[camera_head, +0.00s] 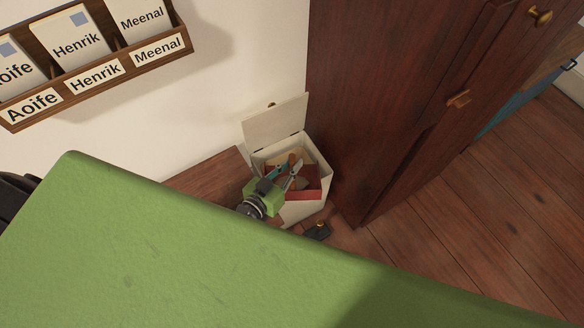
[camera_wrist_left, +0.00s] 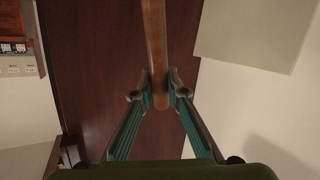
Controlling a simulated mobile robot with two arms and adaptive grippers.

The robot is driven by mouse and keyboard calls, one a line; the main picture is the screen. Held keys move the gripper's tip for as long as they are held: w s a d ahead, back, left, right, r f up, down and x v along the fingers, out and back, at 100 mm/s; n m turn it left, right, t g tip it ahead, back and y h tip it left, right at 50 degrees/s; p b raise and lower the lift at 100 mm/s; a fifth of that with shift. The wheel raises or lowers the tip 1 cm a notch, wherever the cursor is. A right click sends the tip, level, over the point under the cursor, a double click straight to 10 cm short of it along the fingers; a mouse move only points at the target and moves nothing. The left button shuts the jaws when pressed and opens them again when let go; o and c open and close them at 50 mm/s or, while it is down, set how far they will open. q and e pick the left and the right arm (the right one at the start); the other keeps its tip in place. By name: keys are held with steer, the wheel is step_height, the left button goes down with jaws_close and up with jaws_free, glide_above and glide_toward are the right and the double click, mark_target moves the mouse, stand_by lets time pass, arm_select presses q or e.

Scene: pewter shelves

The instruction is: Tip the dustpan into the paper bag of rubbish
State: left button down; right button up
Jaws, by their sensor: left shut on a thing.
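A cream bin-like box (camera_head: 303,212) with its lid (camera_head: 275,125) raised stands by the wall. My left gripper (camera_head: 293,172) is at its opening, in front of it from my head's view. In the left wrist view the gripper (camera_wrist_left: 160,95) is shut on a round wooden handle (camera_wrist_left: 154,45). A reddish-brown thing (camera_head: 306,194), possibly the dustpan, shows at the opening just beyond the fingers; its contents are not clear. Tan and brown shapes lie inside, and I cannot tell whether one is the paper bag. My right gripper is out of view.
A tall dark-red wooden cabinet (camera_head: 390,80) stands close to the right of the box. A small black object (camera_head: 317,231) lies on the floor in front. A wall rack (camera_head: 100,72) with name labels hangs at upper left. Wooden floor (camera_head: 480,220) is clear at right.

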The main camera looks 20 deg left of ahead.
arm_select(q)
steer(key=w+a+n+g+p, duration=0.1)
steer(key=w+a+g+p, duration=0.1)
steer(key=w, duration=0.5)
steer(key=w+a+n+g+h+p, duration=0.1)
steer(key=w+a+n+g+p, duration=0.1)
steer(key=w, duration=0.5)
steer(key=shift+w+a+r+g+p, duration=0.15)
steer(key=shift+a+r+g+p, duration=0.2)
steer(key=shift+a+g+p, duration=0.8)
steer(key=shift+d+r+g, duration=0.1)
steer(key=shift+d+g, duration=0.25)
steer(key=shift+g, duration=0.1)
stand_by(0.6)
